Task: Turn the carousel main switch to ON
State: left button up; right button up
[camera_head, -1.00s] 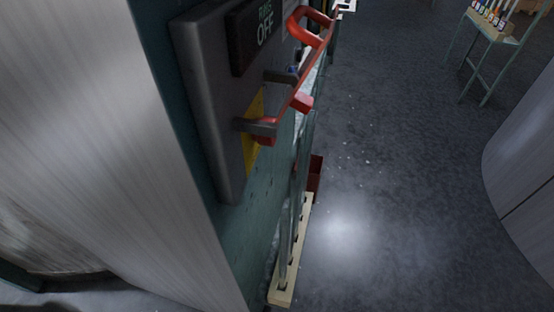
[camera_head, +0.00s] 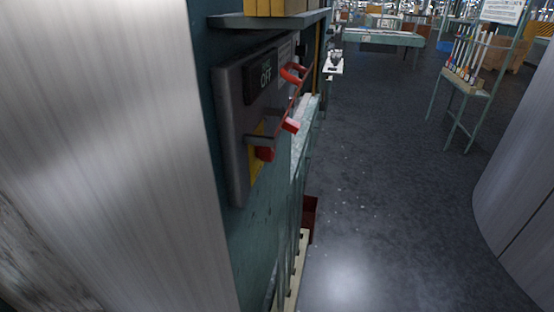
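The main switch is a grey box (camera_head: 229,128) on the side of a teal cabinet, seen at a steep angle. Its dark label plate (camera_head: 262,78) shows the word OFF; the smaller writing above it is hard to read. A red lever (camera_head: 291,124) stands out from the box on grey brackets, with a red loop (camera_head: 291,74) at its upper end. A red block (camera_head: 264,154) sits lower down against a yellow plate (camera_head: 254,170). Which position the lever is in I cannot tell for sure. Neither gripper is in view.
A shelf (camera_head: 268,20) juts out above the switch. A dark red bin (camera_head: 309,216) stands on the floor below. Open dark floor (camera_head: 380,190) runs to the right. A teal stand (camera_head: 460,95) with upright rods is at the upper right, and a long table (camera_head: 384,38) is farther back.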

aim_at(265, 154)
jog(key=z, duration=1.8)
jog(key=i, duration=3.55)
jog(key=u, duration=3.7)
